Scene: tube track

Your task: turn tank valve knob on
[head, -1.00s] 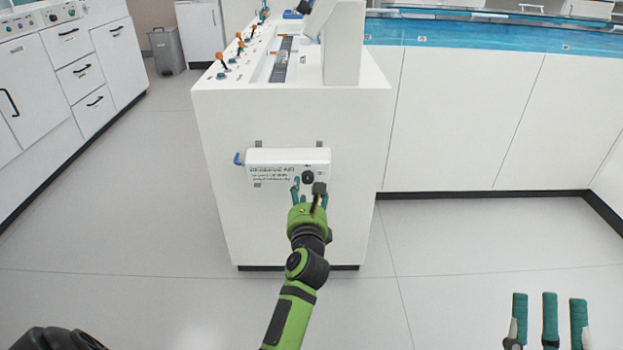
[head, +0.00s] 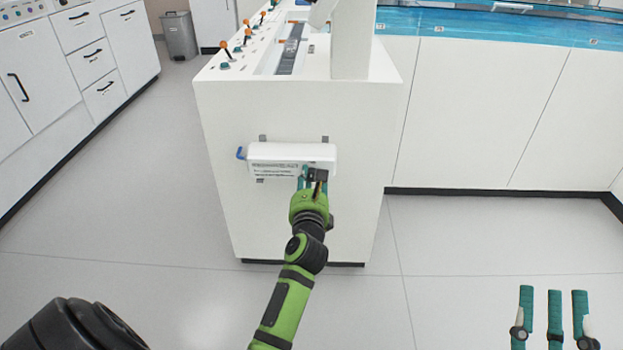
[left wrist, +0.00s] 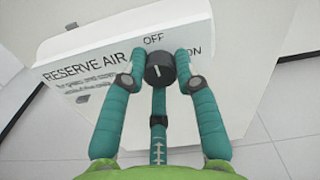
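The tank valve knob (left wrist: 160,70) is a round black knob with a white line on the front of the white reserve air box (head: 292,152). In the left wrist view, OFF is printed above it and ON to its upper right; its white line points up toward OFF. My left gripper (head: 310,179) is at the box, hiding the knob in the head view. Its teal fingers (left wrist: 160,62) are closed in around the knob, tips against its sides, the third below. My right gripper (head: 554,298) is open and empty at the lower right, away from the box.
The box is fixed to the end of a white console (head: 230,115) with orange-tipped levers on top. A blue-topped counter (head: 470,24) stands at the right, white cabinets (head: 45,95) at the left. The floor (head: 130,235) around the console is clear.

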